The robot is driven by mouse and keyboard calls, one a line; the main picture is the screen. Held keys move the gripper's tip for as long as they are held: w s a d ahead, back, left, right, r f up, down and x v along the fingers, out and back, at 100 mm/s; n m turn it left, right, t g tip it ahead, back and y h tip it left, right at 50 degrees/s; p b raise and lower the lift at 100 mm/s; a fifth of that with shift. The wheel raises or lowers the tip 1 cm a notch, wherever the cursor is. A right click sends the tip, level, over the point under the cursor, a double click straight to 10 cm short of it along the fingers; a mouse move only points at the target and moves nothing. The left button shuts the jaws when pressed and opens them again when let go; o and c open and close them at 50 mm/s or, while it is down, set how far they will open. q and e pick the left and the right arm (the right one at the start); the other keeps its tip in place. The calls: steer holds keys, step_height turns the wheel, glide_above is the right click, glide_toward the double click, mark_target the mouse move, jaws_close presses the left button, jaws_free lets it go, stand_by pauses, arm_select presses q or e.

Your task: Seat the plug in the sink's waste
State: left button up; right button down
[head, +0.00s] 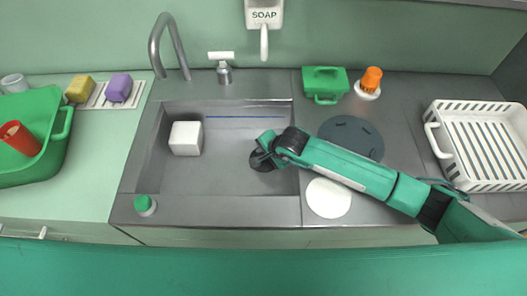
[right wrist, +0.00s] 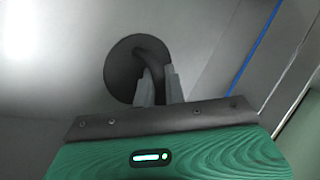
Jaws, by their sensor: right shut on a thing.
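The plug (head: 257,163) is a dark round disc in the right part of the grey sink (head: 220,180). In the right wrist view the plug (right wrist: 122,68) shows a curved dark handle on top. My right gripper (head: 265,152) reaches into the sink from the right and is shut on that handle; its fingers (right wrist: 160,88) sit on either side of it. The waste is not visible, and I cannot tell whether the disc touches the sink floor. My left gripper is not in view.
A white cube (head: 186,138) stands in the sink's back left. A tap (head: 168,45) rises behind. A green-topped item (head: 145,204) sits on the front left rim. Right of the sink are a dark disc (head: 360,130), a white disc (head: 328,198) and a white rack (head: 485,140).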

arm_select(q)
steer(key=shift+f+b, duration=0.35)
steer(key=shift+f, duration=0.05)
arm_select(e)
steer(key=shift+s+d+f, duration=0.1)
steer(key=shift+d+f, duration=0.05)
steer(key=shift+f, duration=0.15)
